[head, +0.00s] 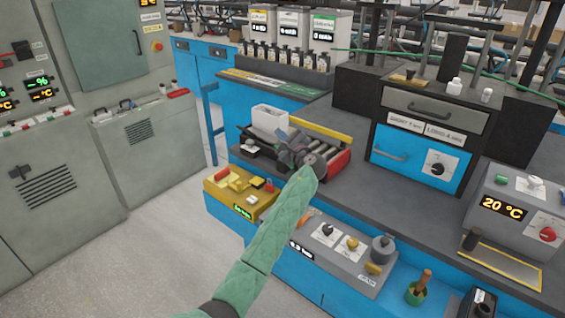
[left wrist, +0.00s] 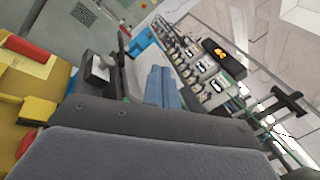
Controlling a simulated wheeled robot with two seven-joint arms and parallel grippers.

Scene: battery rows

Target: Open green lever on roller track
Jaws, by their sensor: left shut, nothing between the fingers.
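The roller track (head: 340,165) lies on the dark bench top, with metal rollers, a red end at the right and a yellow strip behind. My left gripper (head: 290,150), at the end of my green-sleeved arm, is over the rollers. It is shut and empty. Its arm and jaws cover part of the track. In the left wrist view, its blue-grey fingers (left wrist: 165,88) show close together beyond the dark gripper body. I cannot make out a green lever on the track; it may be hidden behind my gripper. My right gripper is not in view.
A white bin (head: 269,118) stands at the track's back left. A blue-fronted unit (head: 420,155) stands to the right, and a grey knob panel (head: 345,262) sits in front.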

